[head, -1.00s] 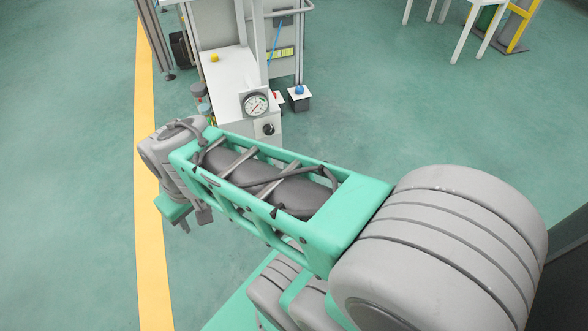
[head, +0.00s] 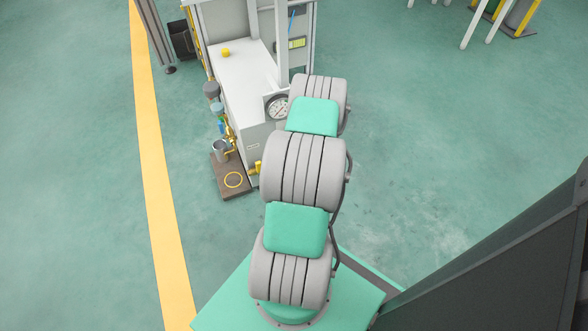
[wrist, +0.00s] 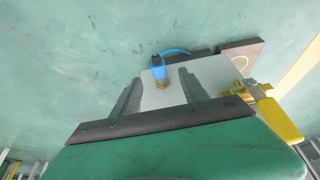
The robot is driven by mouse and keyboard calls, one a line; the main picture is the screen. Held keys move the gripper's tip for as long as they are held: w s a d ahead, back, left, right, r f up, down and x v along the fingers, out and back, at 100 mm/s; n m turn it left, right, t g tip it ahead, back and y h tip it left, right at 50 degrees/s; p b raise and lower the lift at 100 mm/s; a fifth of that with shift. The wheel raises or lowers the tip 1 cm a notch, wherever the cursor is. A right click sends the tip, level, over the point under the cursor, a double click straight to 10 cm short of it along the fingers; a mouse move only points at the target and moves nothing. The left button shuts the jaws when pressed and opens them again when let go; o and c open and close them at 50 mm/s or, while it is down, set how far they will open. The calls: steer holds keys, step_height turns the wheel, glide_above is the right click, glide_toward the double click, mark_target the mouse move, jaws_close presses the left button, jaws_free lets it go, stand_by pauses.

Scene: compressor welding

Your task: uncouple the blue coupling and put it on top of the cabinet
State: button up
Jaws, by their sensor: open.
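The blue coupling (wrist: 158,66) shows in the wrist view on a brass fitting (wrist: 162,85), with a blue hose (wrist: 178,51) running off to the right. My gripper (wrist: 160,76) is open, and the coupling appears between its two grey fingers in the picture. I cannot tell how far in front of the fingertips it is. In the head view the cabinet (head: 236,70) has a white flat top at upper middle. My arm reaches up beside it and hides my gripper there. I cannot make out the coupling for sure in the head view.
A yellow-handled valve (wrist: 272,112) is right of my fingers. A dark base plate with a ring (head: 224,190) lies beside the cabinet. Floor to the left is clear.

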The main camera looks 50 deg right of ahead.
steer(key=x, duration=0.1)
steer(key=b+x, duration=0.1)
steer(key=x, duration=0.1)
steer(key=b+x, duration=0.1)
steer(key=x, duration=0.1)
steer(key=shift+s+d+f, duration=0.15)
steer(key=shift+s+f, duration=0.05)
steer(key=shift+s, duration=0.05)
steer(key=shift+w+d+f, duration=0.15)
steer(key=shift+w+f, duration=0.05)
steer(key=shift+f, duration=0.2)
steer(key=shift+c, duration=0.3)
jaws_close()
steer(key=shift+w+r, duration=0.1)
stand_by(1.1)
steer(key=c, duration=0.7)
jaws_free()
jaws_close()
